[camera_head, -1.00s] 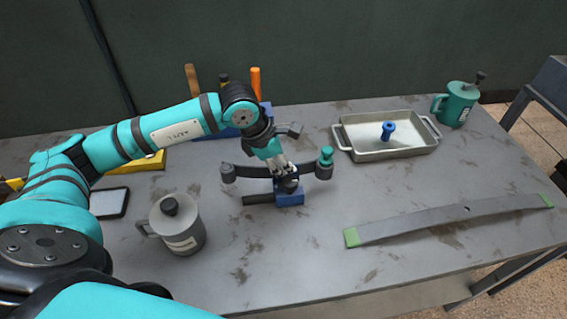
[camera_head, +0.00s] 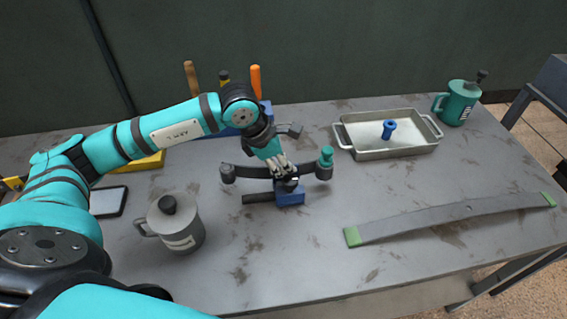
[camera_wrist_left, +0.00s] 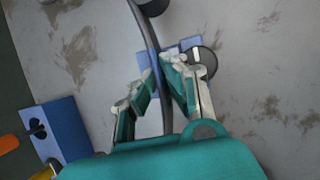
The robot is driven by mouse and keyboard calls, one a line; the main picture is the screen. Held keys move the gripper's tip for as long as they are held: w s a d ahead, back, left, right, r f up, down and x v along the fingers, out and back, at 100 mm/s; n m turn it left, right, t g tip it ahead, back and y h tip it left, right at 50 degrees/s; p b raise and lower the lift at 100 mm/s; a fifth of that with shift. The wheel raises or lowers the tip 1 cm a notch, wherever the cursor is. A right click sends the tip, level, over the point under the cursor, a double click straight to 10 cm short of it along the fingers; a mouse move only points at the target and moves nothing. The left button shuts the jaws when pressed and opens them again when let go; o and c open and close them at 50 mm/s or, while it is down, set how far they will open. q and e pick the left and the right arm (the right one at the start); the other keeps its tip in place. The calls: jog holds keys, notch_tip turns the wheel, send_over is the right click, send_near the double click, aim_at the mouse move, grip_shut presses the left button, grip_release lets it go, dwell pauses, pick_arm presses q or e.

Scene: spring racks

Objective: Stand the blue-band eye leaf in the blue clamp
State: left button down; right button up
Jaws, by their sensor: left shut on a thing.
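The eye leaf (camera_head: 252,171) is a dark curved strip with a round eye at each end, and a teal bushing (camera_head: 326,156) stands at its right eye. My left gripper (camera_head: 286,181) is shut on the leaf near its middle, directly at the blue clamp (camera_head: 291,198). In the left wrist view the leaf (camera_wrist_left: 150,30) runs between the fingers (camera_wrist_left: 161,75), with blue clamp parts (camera_wrist_left: 144,60) on both sides of it. The fingers hide the seat, so I cannot tell how deep the leaf sits. I cannot make out its blue band. My right gripper is not in view.
A long grey leaf with green ends (camera_head: 440,219) lies at the right. A metal tray (camera_head: 390,153) holds a blue bushing (camera_head: 389,129). A grey can (camera_head: 177,226) stands front left, a teal can (camera_head: 458,103) back right. A blue tool block (camera_wrist_left: 62,130) is behind my arm.

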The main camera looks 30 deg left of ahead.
pick_arm(q)
jog(key=shift+w+f+b, duration=0.1)
jog(key=shift+f+b, duration=0.2)
jog(key=shift+b, duration=0.05)
jog(key=c, duration=1.7)
grip_release()
jog(key=shift+r, duration=0.1)
jog(key=shift+c, duration=0.2)
jog(key=o, duration=0.4)
jog(key=shift+o, duration=0.8)
jog(key=shift+s+f, duration=0.2)
jog(key=shift+f, duration=0.05)
jog(key=o, duration=0.6)
jog(key=shift+r, duration=0.15)
jog(key=shift+w+r+p, duration=0.1)
jog(key=shift+r+p, duration=2.15)
jog(key=shift+r, duration=1.75)
